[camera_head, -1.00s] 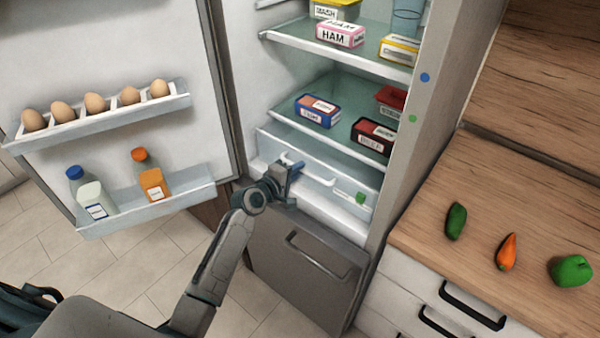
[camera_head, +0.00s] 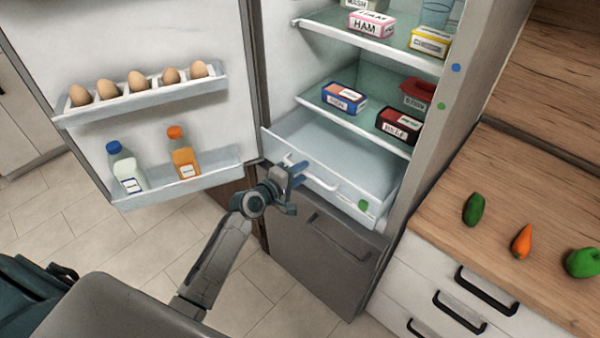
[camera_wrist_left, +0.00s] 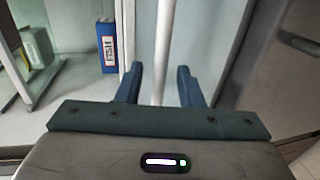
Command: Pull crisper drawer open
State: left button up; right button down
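The crisper drawer (camera_head: 345,157) at the bottom of the fridge is partly open, and its visible inside is empty. Its white bar handle (camera_head: 325,184) runs along the front, with a green marker (camera_head: 363,204) near the right end. My left gripper (camera_head: 298,176) is at the left part of the handle. In the left wrist view, the handle bar (camera_wrist_left: 163,50) passes between the two blue fingers of my left gripper (camera_wrist_left: 160,84), with a visible gap on each side. The fingers stand apart. My right gripper is out of view.
The fridge door (camera_head: 140,45) stands open at left, with eggs and two bottles on its racks. Boxes sit on the shelves above the drawer. A grey lower drawer front (camera_head: 310,250) is below. A wooden counter (camera_head: 440,215) with vegetables is at right.

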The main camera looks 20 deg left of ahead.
pick_arm(q)
jog(key=shift+s+a, duration=0.15)
jog(key=shift+s, duration=0.25)
jog(key=b+v, duration=0.1)
jog(key=v, duration=0.9)
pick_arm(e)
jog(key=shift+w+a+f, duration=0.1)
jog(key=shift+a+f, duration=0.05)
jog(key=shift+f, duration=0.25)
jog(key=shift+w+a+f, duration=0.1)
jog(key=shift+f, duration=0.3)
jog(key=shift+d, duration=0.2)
